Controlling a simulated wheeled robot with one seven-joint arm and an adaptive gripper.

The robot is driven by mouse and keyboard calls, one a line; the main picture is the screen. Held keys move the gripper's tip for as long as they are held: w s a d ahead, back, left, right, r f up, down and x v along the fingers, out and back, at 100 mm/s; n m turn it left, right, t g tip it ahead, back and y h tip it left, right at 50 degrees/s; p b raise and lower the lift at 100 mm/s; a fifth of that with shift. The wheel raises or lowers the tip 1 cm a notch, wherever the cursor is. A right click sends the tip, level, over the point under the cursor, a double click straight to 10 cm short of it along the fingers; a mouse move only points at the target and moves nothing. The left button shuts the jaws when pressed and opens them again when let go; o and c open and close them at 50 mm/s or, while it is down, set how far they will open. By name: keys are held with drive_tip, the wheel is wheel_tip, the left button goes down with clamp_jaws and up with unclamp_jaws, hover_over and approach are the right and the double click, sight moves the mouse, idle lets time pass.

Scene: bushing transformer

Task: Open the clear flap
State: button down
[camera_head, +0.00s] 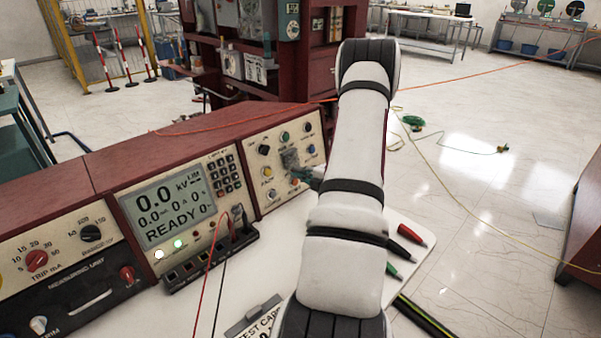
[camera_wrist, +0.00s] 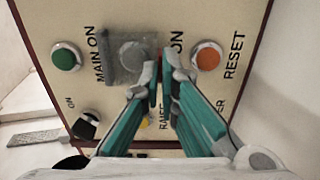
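The clear flap (camera_wrist: 127,62) is a greyish see-through cover over a round button on the cream control panel, beside the words MAIN ON. In the head view the flap (camera_head: 289,158) is on the right-hand panel and looks closed over the button. My gripper (camera_wrist: 160,76) has teal fingers pointing at the panel, with their tips close together and a narrow gap between them. The left fingertip is at the flap's right edge; I cannot tell whether it touches. In the head view my gripper (camera_head: 305,176) is partly hidden by my arm.
A green button (camera_wrist: 66,57), an orange RESET button (camera_wrist: 207,56) and a black knob (camera_wrist: 87,125) surround the flap. A display (camera_head: 170,206) reads READY. Red, black and green plugs (camera_head: 410,234) lie on the white worktop.

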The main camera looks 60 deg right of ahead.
drive_tip(key=shift+r+p, duration=0.15)
drive_tip(key=shift+p, duration=0.2)
wheel_tip(320, 180, up, 10)
drive_tip(key=w+g+y, duration=0.1)
drive_tip(key=g+y, duration=0.5)
drive_tip(key=g, duration=1.3)
drive_tip(key=shift+d, duration=0.15)
drive_tip(key=shift+w+r+g, duration=0.15)
drive_tip(key=shift+g, duration=0.25)
